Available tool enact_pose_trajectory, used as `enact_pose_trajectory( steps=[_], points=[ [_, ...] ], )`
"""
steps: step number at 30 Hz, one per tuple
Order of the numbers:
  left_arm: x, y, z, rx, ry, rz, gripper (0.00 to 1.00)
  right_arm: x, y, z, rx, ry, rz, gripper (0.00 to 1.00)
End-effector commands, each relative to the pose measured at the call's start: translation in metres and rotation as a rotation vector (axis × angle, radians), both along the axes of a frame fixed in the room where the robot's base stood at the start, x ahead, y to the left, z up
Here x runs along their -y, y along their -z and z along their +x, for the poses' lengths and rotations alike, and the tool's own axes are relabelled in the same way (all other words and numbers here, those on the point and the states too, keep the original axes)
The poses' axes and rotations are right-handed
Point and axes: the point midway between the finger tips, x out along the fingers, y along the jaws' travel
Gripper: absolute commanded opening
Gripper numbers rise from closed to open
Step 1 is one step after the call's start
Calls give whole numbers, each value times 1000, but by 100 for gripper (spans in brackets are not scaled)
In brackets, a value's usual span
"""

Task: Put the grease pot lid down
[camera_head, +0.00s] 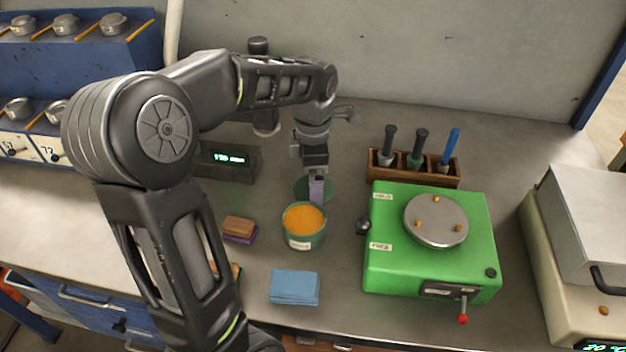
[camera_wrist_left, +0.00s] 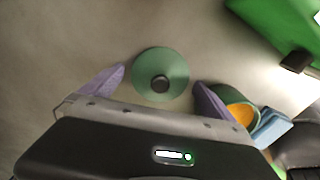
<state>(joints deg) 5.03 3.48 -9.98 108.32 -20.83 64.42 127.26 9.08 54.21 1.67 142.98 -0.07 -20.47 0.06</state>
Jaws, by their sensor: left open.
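The grease pot lid (camera_wrist_left: 173,66) is a green disc with a dark knob. It lies on the bench behind the pot, and a part of it shows in the head view (camera_head: 302,188). My left gripper (camera_head: 316,198) is open just above the lid; in the left wrist view its two purple fingers (camera_wrist_left: 160,90) stand apart on either side of it, not touching the knob. The grease pot (camera_head: 304,228) is green, open, and full of orange grease; its edge also shows in the left wrist view (camera_wrist_left: 241,112). My right gripper is not in view.
A green machine (camera_head: 432,270) with a round steel plate stands right of the pot. A wooden rack (camera_head: 415,168) of handled tools is behind it. A folded blue cloth (camera_head: 295,287) and a brown block (camera_head: 239,227) lie near the pot. A display box (camera_head: 228,158) stands left.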

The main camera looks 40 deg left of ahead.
Motion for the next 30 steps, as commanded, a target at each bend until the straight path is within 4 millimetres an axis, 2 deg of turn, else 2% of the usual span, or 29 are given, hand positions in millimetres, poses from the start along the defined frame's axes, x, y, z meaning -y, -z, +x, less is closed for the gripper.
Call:
enact_pose_trajectory(
  steps=[5, 15, 18, 30],
  points=[
    [0, -11, 0, 2, 0, 1, 100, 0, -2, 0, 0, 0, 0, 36],
    [0, -64, 1, 4, 0, 1, 100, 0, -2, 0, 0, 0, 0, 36],
    [0, -74, 0, 1, 0, 0, 100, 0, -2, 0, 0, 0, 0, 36],
    [0, -78, 0, 0, 0, 0, 100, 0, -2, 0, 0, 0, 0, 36]
  ],
)
